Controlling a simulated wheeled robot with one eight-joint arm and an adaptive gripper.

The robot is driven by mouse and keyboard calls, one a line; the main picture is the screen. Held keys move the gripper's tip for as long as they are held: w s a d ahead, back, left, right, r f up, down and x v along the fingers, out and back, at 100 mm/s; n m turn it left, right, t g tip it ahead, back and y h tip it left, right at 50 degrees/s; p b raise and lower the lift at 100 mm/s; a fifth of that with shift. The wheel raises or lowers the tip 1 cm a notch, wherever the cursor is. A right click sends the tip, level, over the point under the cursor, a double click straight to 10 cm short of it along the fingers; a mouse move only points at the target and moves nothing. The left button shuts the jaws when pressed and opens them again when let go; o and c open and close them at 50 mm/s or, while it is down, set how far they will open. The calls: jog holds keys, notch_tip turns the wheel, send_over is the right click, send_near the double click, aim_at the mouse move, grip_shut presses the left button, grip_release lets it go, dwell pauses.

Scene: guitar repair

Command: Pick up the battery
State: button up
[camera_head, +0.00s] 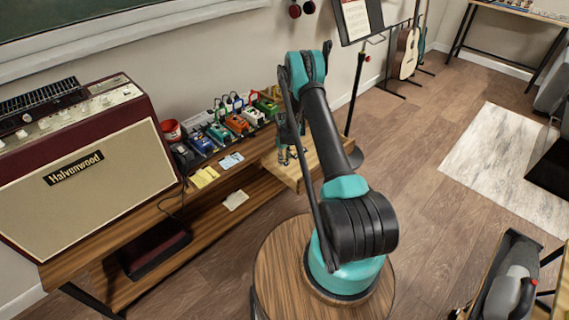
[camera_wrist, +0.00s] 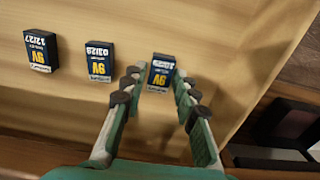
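In the wrist view, three dark blue 9V batteries with white and yellow print rest in a row on a light wooden surface. One is at the left (camera_wrist: 41,50), one is in the middle (camera_wrist: 99,61), and one is at the right (camera_wrist: 161,72). My gripper (camera_wrist: 157,80) is open, with its two fingers on either side of the right battery's near end. I cannot tell whether either finger touches it. In the head view, my gripper (camera_head: 284,155) is low over the light wooden board (camera_head: 318,160). The batteries cannot be made out there.
In the head view, several effect pedals (camera_head: 237,124) stand on the bench left of my gripper. An amplifier (camera_head: 95,170) stands farther left. A music stand (camera_head: 358,20) is behind the board.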

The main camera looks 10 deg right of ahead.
grip_shut()
